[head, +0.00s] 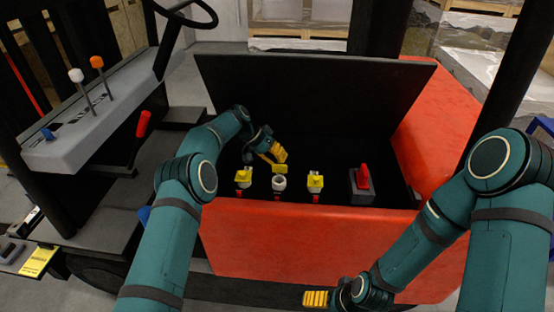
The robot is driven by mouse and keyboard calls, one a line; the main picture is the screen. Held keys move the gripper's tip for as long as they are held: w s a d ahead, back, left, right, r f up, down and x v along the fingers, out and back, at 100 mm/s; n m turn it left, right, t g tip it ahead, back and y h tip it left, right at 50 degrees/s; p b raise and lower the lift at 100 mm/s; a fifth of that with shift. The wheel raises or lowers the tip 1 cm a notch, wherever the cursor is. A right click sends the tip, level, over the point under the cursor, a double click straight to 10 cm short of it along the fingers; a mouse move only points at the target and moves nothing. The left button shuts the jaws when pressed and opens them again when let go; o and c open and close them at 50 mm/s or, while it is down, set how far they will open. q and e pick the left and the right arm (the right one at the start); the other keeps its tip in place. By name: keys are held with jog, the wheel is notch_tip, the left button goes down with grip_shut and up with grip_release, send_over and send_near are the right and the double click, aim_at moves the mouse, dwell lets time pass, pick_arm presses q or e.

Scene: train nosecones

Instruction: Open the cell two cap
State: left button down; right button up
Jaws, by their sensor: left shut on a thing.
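Three battery cell fillers stand in a row inside the open compartment of a red truck. The middle one, cell two (279,184), shows a round white opening. Its yellow cap (280,169) is tilted up behind the opening. The left cap (243,177) and the right cap (315,180) sit over their fillers. My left gripper (279,154), with yellow fingers, is shut on the cell two cap from behind; the exact contact is small and partly hidden. My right gripper (314,299) is low in front of the red body, away from the caps; its fingers overlap in view.
A red connector on a grey block (362,183) stands right of the caps. The black lid (315,95) is raised behind them. The red front wall (330,235) bounds the compartment. Levers on a grey console (80,130) and a steering wheel (190,14) are at left.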

pick_arm(q)
jog(key=shift+s+d, duration=0.1)
jog(key=shift+d, duration=0.1)
jog(key=c, duration=0.8)
grip_release()
jog(key=shift+d, duration=0.1)
jog(key=shift+r, duration=0.1)
